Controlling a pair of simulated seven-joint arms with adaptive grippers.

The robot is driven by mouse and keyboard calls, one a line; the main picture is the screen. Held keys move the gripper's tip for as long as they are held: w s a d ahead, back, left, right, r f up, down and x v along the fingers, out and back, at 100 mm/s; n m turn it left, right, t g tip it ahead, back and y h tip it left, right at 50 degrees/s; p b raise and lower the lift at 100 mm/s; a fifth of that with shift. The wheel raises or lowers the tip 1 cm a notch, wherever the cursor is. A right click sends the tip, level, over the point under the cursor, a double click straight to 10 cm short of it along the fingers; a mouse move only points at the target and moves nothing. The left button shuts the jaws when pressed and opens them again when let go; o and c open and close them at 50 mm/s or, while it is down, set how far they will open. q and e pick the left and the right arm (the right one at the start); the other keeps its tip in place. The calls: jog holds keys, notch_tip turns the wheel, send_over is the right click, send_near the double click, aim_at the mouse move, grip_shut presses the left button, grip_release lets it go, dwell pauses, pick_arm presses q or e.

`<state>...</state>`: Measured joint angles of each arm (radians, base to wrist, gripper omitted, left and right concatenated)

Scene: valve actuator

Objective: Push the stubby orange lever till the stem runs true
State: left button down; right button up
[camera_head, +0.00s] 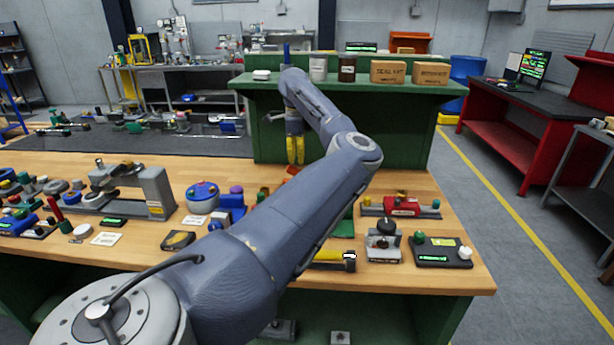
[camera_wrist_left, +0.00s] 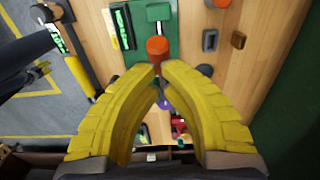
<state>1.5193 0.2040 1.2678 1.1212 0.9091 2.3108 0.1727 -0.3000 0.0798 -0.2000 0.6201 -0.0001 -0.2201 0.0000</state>
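A stubby orange lever (camera_wrist_left: 157,46) shows in the left wrist view, just beyond my fingertips, over a green plate (camera_wrist_left: 168,65). In the head view a bit of orange (camera_head: 293,170) shows right below my fingers, with the rest behind my arm. My left gripper (camera_head: 296,162) points down over the bench, its yellow fingers close together. In the left wrist view its fingertips (camera_wrist_left: 160,69) nearly meet, with nothing seen between them. I cannot tell whether they touch the lever. The stem cannot be made out.
A red device (camera_head: 403,206), a grey block with a black knob (camera_head: 382,242) and a dark panel (camera_head: 443,251) stand right of my arm. A blue device (camera_head: 202,196) and a grey clamp-like frame (camera_head: 157,190) stand left. A green shelf (camera_head: 405,87) rises behind.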

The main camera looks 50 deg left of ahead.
pick_arm(q)
jog(key=shift+f, duration=1.2)
jog(key=shift+s+a+f, duration=0.25)
jog(key=shift+f, duration=0.5)
jog(key=shift+s+a+f, duration=0.2)
jog(key=shift+f, duration=0.55)
jog(key=shift+s+a+f, duration=0.25)
jog(key=shift+f, duration=0.5)
dwell(1.5)
